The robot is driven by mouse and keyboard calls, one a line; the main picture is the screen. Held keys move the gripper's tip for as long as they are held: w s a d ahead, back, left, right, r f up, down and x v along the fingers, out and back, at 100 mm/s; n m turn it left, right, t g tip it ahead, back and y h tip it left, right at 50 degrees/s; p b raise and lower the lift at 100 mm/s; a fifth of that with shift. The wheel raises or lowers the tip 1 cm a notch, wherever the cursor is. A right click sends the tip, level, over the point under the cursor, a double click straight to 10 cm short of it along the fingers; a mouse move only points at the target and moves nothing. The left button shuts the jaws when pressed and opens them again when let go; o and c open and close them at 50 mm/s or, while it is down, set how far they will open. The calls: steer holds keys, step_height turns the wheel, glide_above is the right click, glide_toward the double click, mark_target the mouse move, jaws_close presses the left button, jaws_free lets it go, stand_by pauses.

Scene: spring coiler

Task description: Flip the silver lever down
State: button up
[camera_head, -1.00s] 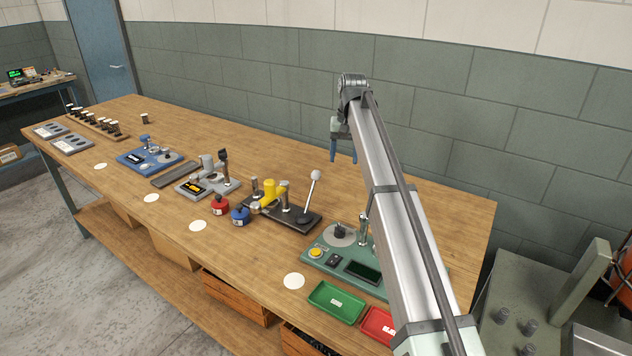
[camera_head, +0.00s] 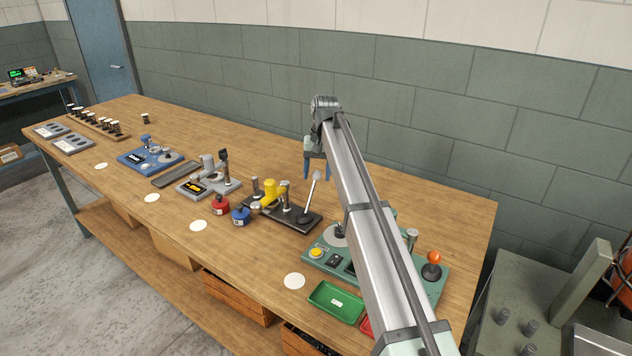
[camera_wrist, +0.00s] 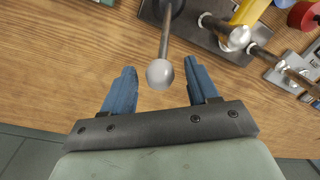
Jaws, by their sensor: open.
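The silver lever (camera_head: 311,190) stands up, slightly tilted, from a black base plate (camera_head: 263,216) on the bench, with a pale ball knob at its top. In the wrist view the knob (camera_wrist: 160,74) shows between the blue fingertips, near their ends, with a gap on each side. My gripper (camera_head: 306,168) is open and empty, its fingers pointing down beside the top of the lever in the head view. The wrist view also shows my gripper (camera_wrist: 158,82) from behind. I cannot tell how far the fingers are above or behind the knob.
A yellow part (camera_head: 271,192) and metal posts share the black plate. A green device (camera_head: 318,252) with a green tray (camera_head: 335,301) lies to the right. The bench behind the lever is clear.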

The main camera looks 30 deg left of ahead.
mark_target(316, 180)
steer(key=shift+s+a+f, duration=0.1)
steer(key=shift+a+f, duration=0.05)
steer(key=shift+f, duration=1.6)
jaws_close()
